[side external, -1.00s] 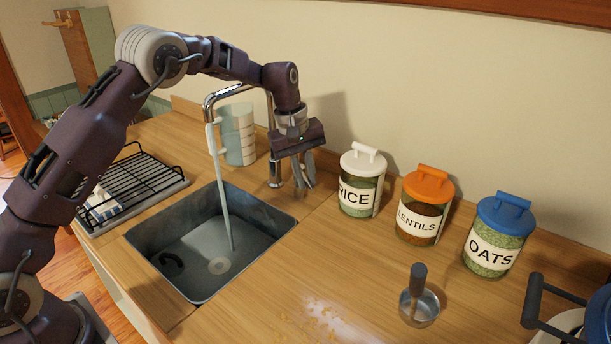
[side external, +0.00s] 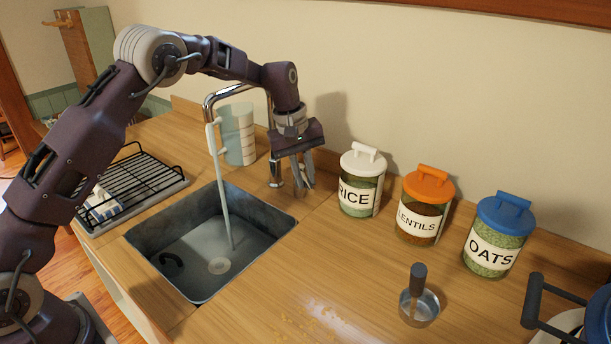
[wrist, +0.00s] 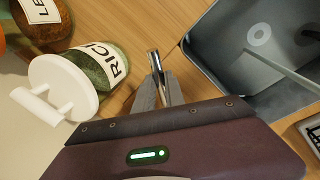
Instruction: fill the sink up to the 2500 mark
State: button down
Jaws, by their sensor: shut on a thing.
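I cannot make out a 2500 mark or the water level. My gripper (side external: 304,186) is low, just right of the tap, pointing down. In the wrist view its fingers are shut on a small chrome piece (wrist: 153,59), seemingly the tap's lever; the fingers hide part of it.
The rice jar (side external: 361,182), lentils jar (side external: 424,207) and oats jar (side external: 497,235) stand right of my gripper, rice nearest. A pale blue banded container (side external: 239,135) stands behind the tap.

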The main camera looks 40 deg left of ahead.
jog(key=shift+s+a+m+g+h, duration=0.15)
jog(key=shift+s+a+m, duration=0.25)
jog(key=shift+m, duration=0.55)
jog(key=shift+s+a+m+g+h, duration=0.1)
jog(key=shift+s+a+m, duration=0.15)
jog(key=shift+a+m, duration=0.55)
jog(key=shift+s+a+m+g+h, duration=0.2)
jog(key=shift+s+m, duration=0.1)
jog(key=shift+m, duration=0.85)
jog(key=shift+r, duration=0.1)
jog(key=c, duration=1.4)
grip_release()
